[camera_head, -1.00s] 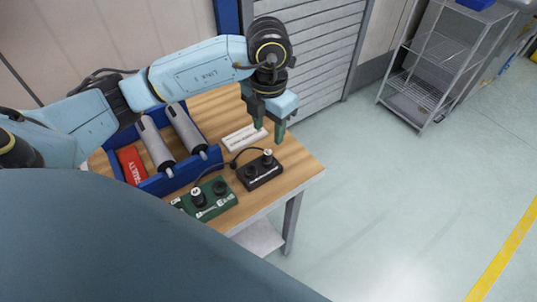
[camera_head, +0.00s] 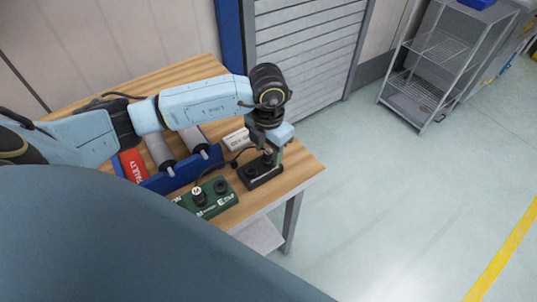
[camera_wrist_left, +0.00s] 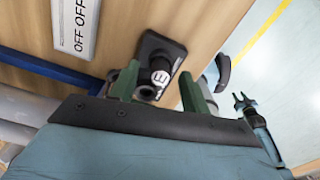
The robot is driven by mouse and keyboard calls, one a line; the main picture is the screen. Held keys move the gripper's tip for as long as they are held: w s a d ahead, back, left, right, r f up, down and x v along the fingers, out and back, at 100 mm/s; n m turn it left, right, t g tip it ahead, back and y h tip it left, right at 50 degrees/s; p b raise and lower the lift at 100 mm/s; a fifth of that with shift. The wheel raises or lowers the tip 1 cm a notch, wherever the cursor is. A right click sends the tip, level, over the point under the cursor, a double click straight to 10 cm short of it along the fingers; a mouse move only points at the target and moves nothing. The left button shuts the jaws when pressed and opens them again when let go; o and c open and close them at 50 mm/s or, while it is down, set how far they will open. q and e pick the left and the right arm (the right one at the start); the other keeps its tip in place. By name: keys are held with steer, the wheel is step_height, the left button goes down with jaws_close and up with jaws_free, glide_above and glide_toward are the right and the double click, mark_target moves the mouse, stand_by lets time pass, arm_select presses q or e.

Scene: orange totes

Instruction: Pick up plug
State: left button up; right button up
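The plug (camera_head: 268,154) stands upright on a small black box (camera_head: 262,175) near the table's right edge. It has a dark body with a white-marked top, which also shows in the left wrist view (camera_wrist_left: 155,82). My left gripper (camera_head: 271,150) is lowered over the black box, its fingers pointing down. In the left wrist view the open fingers (camera_wrist_left: 160,90) stand on either side of the plug, with gaps visible. The gripper partly hides the plug in the head view.
A green box (camera_head: 215,197) with another black-and-white plug sits in front, to the left. A blue bin (camera_head: 181,177) holds grey cylinders and a red "FAULTY" item (camera_head: 132,166). A white label plate (camera_head: 237,139) lies behind the black box.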

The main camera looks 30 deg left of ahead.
arm_select(q)
jaws_close()
steer(key=shift+r, duration=0.15)
